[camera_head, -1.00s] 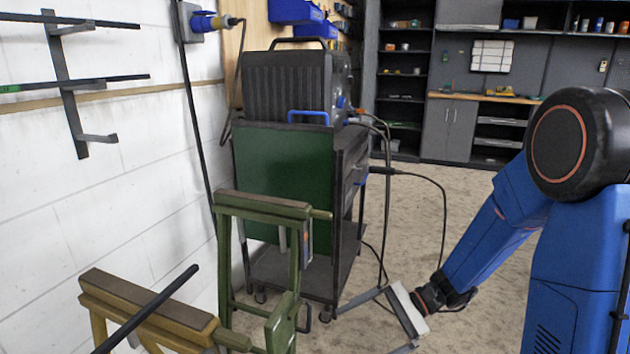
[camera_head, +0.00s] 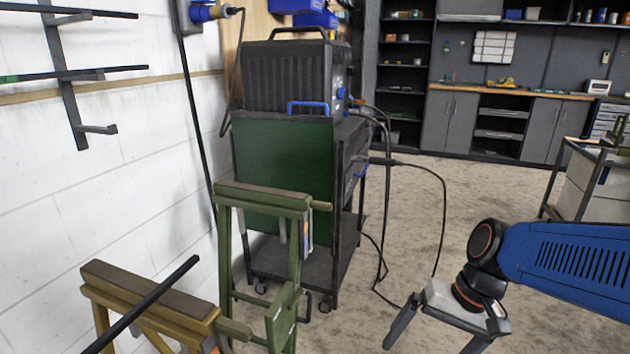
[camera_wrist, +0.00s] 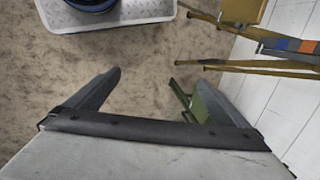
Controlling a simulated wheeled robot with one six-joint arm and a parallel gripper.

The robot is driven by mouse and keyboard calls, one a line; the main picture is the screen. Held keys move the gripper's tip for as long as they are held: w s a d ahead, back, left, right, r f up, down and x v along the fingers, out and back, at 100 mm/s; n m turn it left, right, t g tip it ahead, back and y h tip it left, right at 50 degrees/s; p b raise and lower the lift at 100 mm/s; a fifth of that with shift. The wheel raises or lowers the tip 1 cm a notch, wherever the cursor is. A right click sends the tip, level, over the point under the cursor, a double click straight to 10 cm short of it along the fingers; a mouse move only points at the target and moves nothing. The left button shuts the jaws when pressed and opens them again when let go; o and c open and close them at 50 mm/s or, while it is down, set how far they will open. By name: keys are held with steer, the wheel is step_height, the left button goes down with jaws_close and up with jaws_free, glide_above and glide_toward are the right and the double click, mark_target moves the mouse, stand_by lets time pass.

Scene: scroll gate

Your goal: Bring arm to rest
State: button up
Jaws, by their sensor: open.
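My gripper (camera_head: 432,334) is at the lower right in the head view, at the end of my blue arm, low over the floor. Its two grey fingers are spread apart with nothing between them. In the wrist view the open fingers (camera_wrist: 152,95) show bare speckled floor between them. The gripper stands to the right of the green trestle (camera_head: 264,200), apart from it in the head view. In the wrist view a green piece shows close beside the right finger; I cannot tell the gap.
A black wheeled cart (camera_head: 345,215) carries a dark machine (camera_head: 285,75) with hanging cables. A yellow-brown trestle (camera_head: 150,295) bears a dark bar at the lower left. A light tray (camera_wrist: 150,10) shows in the wrist view. Another cart (camera_head: 590,185) stands right. Open floor lies behind my gripper.

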steer(key=s+d+r+n+t+h, duration=0.2)
steer(key=s+d+r+t+h, duration=0.1)
steer(key=d+r, duration=0.3)
steer(key=shift+d+n+t+h, duration=0.4)
steer(key=shift+d+t+h, duration=0.1)
steer(key=shift+d+t, duration=0.4)
